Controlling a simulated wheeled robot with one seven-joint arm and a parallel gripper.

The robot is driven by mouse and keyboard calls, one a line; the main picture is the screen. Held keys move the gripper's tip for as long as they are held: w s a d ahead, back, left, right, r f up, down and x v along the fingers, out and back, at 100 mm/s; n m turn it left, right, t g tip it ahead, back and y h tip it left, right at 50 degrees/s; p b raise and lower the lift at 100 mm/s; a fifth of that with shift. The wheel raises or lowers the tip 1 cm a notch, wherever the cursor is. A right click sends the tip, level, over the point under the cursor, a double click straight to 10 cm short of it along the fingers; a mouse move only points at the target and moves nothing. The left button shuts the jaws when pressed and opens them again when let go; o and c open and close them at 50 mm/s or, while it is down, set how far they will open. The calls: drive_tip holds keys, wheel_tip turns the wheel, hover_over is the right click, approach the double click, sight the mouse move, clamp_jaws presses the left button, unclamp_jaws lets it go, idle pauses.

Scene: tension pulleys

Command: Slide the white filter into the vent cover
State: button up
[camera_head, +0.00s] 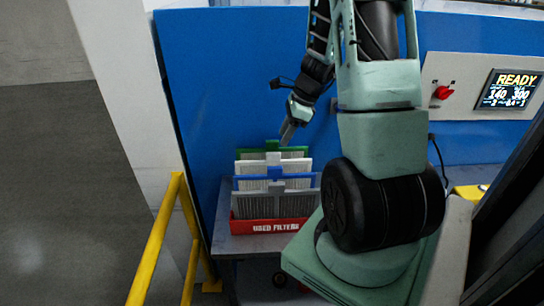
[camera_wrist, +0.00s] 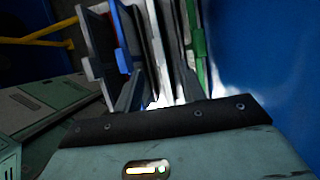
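The white filter (camera_head: 258,166) stands upright in the red bin, between the green filter behind it and the blue filter in front. My gripper (camera_head: 287,137) points down just above the back filters, near the top of the white one. In the wrist view, my gripper's two dark fingers (camera_wrist: 162,94) stand apart, with the white filter (camera_wrist: 165,50) in the gap between them. They look open, and contact with the filter cannot be told. No vent cover can be made out in either view.
The red bin (camera_head: 268,226), marked as used filters, sits on a grey table and also holds a green filter (camera_head: 296,149), a blue filter (camera_head: 304,176) and a grey filter (camera_head: 300,206). A blue wall (camera_head: 215,80) rises close behind. A yellow rail (camera_head: 157,237) stands left.

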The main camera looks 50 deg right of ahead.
sight(275, 153)
drive_tip(key=x, duration=1.1)
clamp_jaws()
